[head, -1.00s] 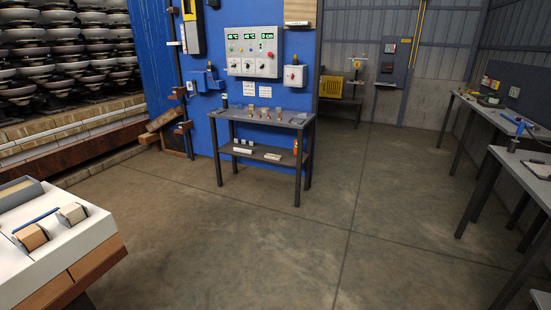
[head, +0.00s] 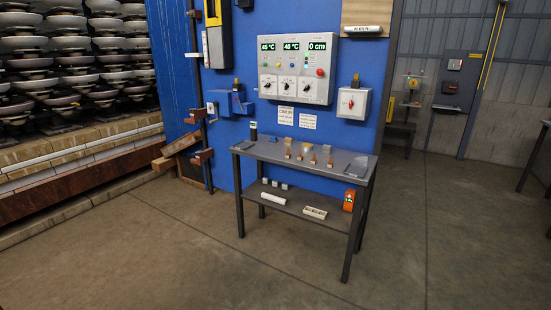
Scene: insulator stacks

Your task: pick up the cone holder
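A dark metal table (head: 262,154) with a lower shelf stands against the blue wall in the head view. Several small tan and copper-coloured pieces (head: 312,158) stand in a row on its top. They may be cones or their holder, but they are too small to tell which one is the cone holder. A dark cylinder with a pale band (head: 253,131) stands at the table's left end. A flat dark item (head: 356,168) lies near the right end. Neither of my grippers shows in this view.
The lower shelf holds white blocks (head: 315,212) and an orange device (head: 348,200). A control panel (head: 296,74) hangs on the blue wall above. Stacked insulators (head: 75,80) stand at the left. The concrete floor (head: 200,260) before the table is clear.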

